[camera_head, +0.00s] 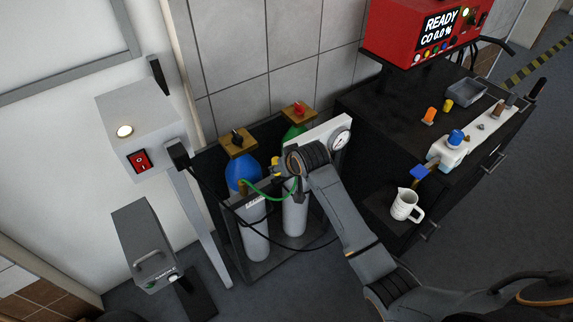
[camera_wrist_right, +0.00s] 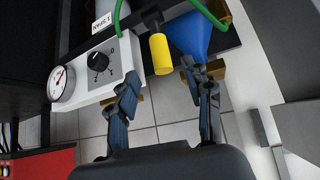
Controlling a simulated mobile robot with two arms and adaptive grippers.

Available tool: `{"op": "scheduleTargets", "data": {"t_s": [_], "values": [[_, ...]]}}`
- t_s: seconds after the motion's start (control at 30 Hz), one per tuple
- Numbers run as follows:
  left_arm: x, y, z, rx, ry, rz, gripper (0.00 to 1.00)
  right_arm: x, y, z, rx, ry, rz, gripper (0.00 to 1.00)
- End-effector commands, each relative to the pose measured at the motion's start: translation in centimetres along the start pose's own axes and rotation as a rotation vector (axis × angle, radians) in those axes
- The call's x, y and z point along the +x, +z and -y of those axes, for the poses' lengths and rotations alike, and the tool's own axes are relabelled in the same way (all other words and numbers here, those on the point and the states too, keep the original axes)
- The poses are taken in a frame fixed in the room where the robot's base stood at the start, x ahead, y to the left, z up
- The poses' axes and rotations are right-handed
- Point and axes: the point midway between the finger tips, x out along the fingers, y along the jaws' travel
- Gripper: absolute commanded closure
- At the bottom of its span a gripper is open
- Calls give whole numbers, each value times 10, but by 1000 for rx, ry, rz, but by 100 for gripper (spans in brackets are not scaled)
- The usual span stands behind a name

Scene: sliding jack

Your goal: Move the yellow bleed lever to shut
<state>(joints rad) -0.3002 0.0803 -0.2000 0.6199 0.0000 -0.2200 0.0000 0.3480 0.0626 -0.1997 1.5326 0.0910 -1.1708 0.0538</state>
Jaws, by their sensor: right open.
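The yellow bleed lever (camera_wrist_right: 160,54) is a stubby yellow cylinder beside the white panel with the gauge. In the head view its yellow part (camera_head: 276,168) shows just left of my right wrist, partly hidden. My right gripper (camera_wrist_right: 158,72) is open, with one finger on each side of the lever's lower end in the wrist picture. I cannot tell whether a finger touches it. In the head view my right gripper (camera_head: 299,190) hangs in front of the gas bottles, mostly hidden by its wrist. My left gripper is in neither view.
The white panel (camera_wrist_right: 96,76) carries a black knob (camera_wrist_right: 102,63) and a round gauge (camera_wrist_right: 60,83). A blue-topped bottle (camera_head: 241,176) and green hose (camera_head: 262,195) are close by. The dark bench (camera_head: 385,120) with a white jug (camera_head: 404,205) stands to the right.

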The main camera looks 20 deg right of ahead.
Motion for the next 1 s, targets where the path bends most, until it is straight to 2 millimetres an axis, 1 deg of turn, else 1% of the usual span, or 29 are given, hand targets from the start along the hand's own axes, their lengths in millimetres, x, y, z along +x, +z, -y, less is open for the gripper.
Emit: {"op": "scheduleTargets", "data": {"t_s": [0.03, 0.1, 0.27, 0.83, 0.87, 0.93, 0.97, 1.0], "values": [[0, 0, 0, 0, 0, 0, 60, -6, 0, 0, 0, 0, -3, 50], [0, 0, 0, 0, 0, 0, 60, -13, 0, 0, 1, 0, -1, 50], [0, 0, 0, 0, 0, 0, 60, -23, 0, 0, 1, 0, -1, 50], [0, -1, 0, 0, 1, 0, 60, -22, 2, 0, 1, 0, 2, 50], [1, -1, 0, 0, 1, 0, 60, -20, 5, 0, 1, 0, 6, 50], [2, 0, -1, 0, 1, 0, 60, -10, 19, 0, 2, 1, 23, 50], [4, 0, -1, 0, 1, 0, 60, -2, 29, -1, 3, 2, 35, 50], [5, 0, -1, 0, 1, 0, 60, 9, 46, -1, 4, 3, 52, 50]]}}
